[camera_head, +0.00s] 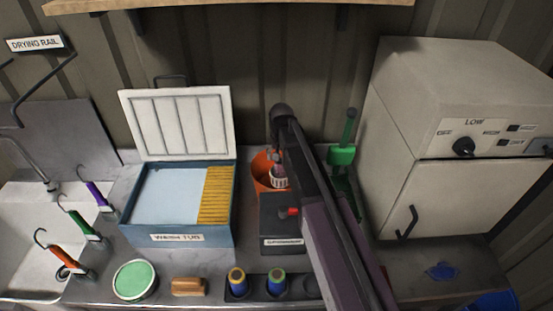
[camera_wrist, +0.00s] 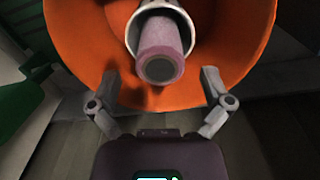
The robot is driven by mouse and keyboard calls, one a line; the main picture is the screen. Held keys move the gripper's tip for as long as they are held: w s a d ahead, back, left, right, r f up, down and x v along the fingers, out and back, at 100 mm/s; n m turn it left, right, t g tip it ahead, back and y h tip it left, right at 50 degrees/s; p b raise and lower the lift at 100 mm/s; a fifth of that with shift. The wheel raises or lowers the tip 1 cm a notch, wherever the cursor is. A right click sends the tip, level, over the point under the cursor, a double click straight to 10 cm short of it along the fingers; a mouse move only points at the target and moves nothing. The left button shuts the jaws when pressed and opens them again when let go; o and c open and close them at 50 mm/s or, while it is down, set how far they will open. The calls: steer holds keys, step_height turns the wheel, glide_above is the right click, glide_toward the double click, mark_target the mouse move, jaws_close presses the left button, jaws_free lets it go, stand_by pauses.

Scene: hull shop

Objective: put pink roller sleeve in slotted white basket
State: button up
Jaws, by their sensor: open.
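The pink roller sleeve (camera_wrist: 163,40) stands with its lower part inside the white basket (camera_wrist: 189,20) in the wrist view. Its near end faces the wrist camera and sticks out past the basket's rim. The basket (camera_head: 279,183) shows its slots in the head view, inside an orange drum. My gripper (camera_wrist: 163,82) is open, with one finger on each side of the sleeve's near end and clear of it. In the head view my gripper (camera_head: 274,150) is just above the basket, partly behind my arm. The bottom of the sleeve is hidden.
The orange drum (camera_head: 261,168) surrounds the basket, with a dark box (camera_head: 278,214) in front. A blue wash tub (camera_head: 186,237) with its lid up stands left. A green tool (camera_head: 342,155) stands right, before the white cabinet (camera_head: 435,110). A dark rack (camera_head: 256,285) lies in front.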

steer(key=shift+r+p, duration=3.4)
steer(key=shift+r, duration=0.35)
steer(key=shift+s+d, duration=0.3)
steer(key=shift+s, duration=0.1)
steer(key=s+d+n, duration=0.1)
steer(key=s+d, duration=0.5)
steer(key=s, duration=0.3)
steer(key=s+d, duration=0.7)
steer(key=s, duration=0.3)
steer(key=shift+n, duration=0.4)
steer(key=shift+s, duration=0.1)
